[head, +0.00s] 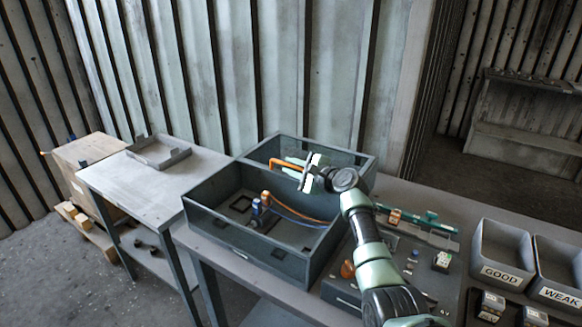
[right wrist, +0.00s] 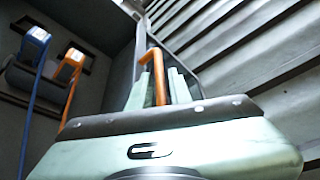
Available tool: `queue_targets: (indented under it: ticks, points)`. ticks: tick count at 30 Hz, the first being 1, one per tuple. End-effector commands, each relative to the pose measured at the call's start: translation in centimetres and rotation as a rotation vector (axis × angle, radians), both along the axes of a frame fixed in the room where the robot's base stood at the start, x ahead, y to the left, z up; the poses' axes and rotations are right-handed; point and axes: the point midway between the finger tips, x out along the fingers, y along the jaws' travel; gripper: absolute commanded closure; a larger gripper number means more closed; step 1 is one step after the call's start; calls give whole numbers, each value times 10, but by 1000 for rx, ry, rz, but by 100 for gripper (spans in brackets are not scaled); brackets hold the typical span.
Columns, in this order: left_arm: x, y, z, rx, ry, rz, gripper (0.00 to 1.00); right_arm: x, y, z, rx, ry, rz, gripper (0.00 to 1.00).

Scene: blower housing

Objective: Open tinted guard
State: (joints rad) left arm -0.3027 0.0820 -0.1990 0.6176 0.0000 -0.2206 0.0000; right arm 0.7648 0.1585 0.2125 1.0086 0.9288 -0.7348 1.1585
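A dark grey housing box (head: 250,243) stands on the bench, its front compartment visible from above. The tinted guard (head: 327,150) appears as a dark framed panel raised at the back of the box; its exact angle is hard to tell. An orange bar handle (head: 277,162) is on it. My right gripper (head: 286,165) is at this handle. In the right wrist view the handle (right wrist: 151,60) stands closely between the two pale green fingers (right wrist: 158,88), which look shut on it. My left gripper is not in view.
Inside the box are a blue connector (head: 256,207) and an orange connector (head: 266,197) with cables. Right of it lies a tool board with small parts, then GOOD (head: 502,275) and WEAK (head: 558,294) bins. A shallow tray (head: 158,153) sits on the left table.

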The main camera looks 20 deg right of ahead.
Motion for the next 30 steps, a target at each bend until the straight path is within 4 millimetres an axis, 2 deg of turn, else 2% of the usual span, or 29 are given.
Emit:
queue_targets:
  ticks: [11, 24, 30]
  points:
    - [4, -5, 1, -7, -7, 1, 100, -3, -1, 2, 1, -3, 0, 80]
    - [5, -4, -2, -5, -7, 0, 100, -56, -21, 12, -2, -2, -1, 80]
    - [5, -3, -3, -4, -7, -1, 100, -71, -25, 16, 0, 0, -1, 80]
